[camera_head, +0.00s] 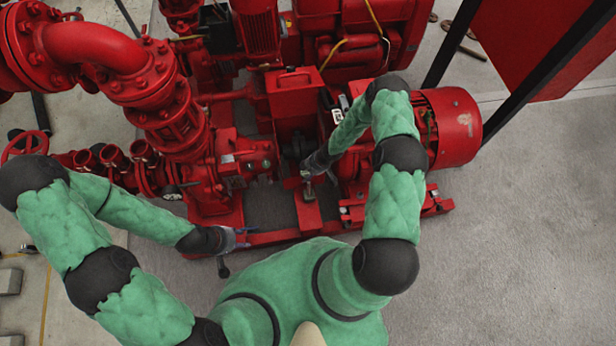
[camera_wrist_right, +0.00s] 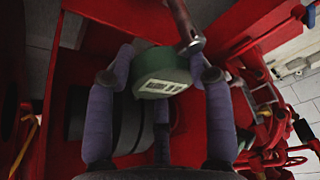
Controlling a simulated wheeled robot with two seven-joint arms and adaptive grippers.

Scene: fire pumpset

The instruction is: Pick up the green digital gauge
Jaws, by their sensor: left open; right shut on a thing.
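The green digital gauge (camera_wrist_right: 163,72), a rounded green body with a pale display panel, shows in the right wrist view. It sits between the purple-grey fingers of my right gripper (camera_wrist_right: 160,78), which is shut on it. In the head view my right gripper (camera_head: 306,174) is over the middle of the red pump frame, and I cannot make out the gauge there. My left gripper (camera_head: 240,238) is open and empty at the front edge of the red base, apart from the gauge.
A metal rod with a rounded end (camera_wrist_right: 188,40) is close beside the gauge. Red pipework (camera_head: 110,60) fills the left, and a red motor (camera_head: 452,128) stands at the right. Grey floor (camera_head: 530,220) is clear at the right.

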